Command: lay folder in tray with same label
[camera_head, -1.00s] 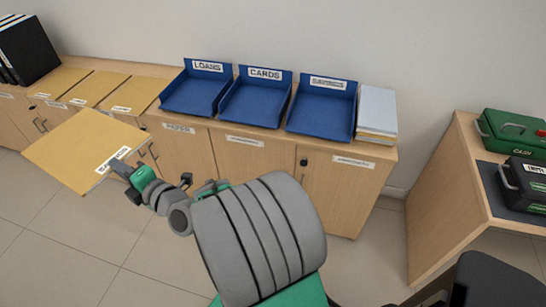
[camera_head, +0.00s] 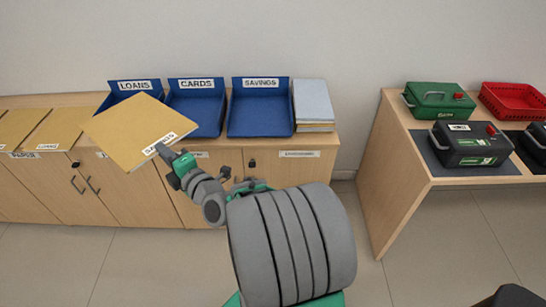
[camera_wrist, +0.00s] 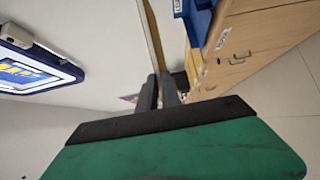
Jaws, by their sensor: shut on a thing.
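My gripper (camera_head: 168,157) is shut on the near edge of a tan folder (camera_head: 132,128) and holds it up in front of the cabinet. The folder's white label reads "SAVINGS". In the wrist view the folder (camera_wrist: 152,38) shows edge-on between the fingers (camera_wrist: 158,92). Three blue trays stand on the cabinet top: LOANS (camera_head: 134,86) at left, partly hidden by the folder, CARDS (camera_head: 197,84) in the middle, and SAVINGS (camera_head: 260,83) at right. The SAVINGS tray (camera_head: 260,118) looks empty. The folder is left of that tray and apart from it.
A stack of papers (camera_head: 313,103) stands just right of the SAVINGS tray. More tan folders (camera_head: 55,128) lie on the cabinet top at left. A separate desk at right holds a green cash box (camera_head: 438,100), a black box (camera_head: 468,145) and a red basket (camera_head: 515,102).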

